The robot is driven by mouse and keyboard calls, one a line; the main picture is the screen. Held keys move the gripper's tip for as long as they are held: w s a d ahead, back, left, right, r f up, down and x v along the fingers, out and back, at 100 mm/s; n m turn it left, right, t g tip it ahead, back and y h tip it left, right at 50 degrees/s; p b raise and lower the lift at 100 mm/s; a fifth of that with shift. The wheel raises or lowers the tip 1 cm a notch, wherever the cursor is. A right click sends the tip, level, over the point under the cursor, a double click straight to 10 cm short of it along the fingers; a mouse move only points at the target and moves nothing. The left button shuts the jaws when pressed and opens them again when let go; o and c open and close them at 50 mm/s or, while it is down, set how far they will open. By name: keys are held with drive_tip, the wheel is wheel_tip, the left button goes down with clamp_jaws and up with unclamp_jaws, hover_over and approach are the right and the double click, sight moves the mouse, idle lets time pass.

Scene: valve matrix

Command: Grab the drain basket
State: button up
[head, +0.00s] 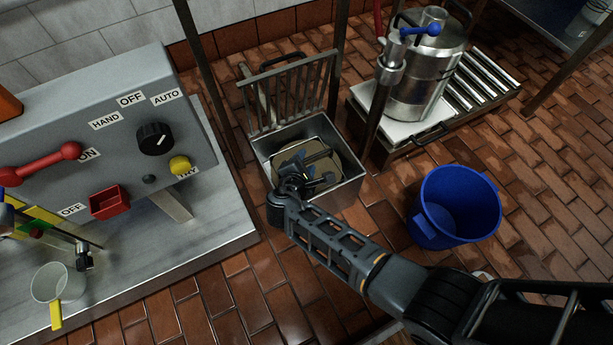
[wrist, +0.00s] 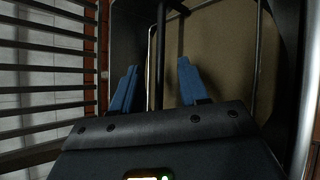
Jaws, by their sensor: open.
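The drain basket (head: 289,154) sits inside an open square metal drain box (head: 346,190) in the floor. Its tan inside and light metal rim show, partly hidden by my gripper. In the wrist view the basket (wrist: 228,50) fills the middle and right. My gripper (head: 312,172) is over the box, reaching down into its opening. In the wrist view its two blue fingers (wrist: 157,72) are apart. A thin dark upright bar (wrist: 160,50), which looks like the basket's handle, shows between them. I cannot tell whether the fingers touch anything.
The barred grate (head: 290,92) stands raised behind the box, and its bars show at left in the wrist view (wrist: 45,75). A blue bucket (head: 455,207) stands right, a steel pot (head: 420,85) behind it. A control panel (head: 110,130) is left.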

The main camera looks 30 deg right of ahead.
clamp_jaws()
idle(0.3)
drive_tip(key=shift+s+f, duration=0.1)
drive_tip(key=shift+s, duration=0.05)
idle(1.0)
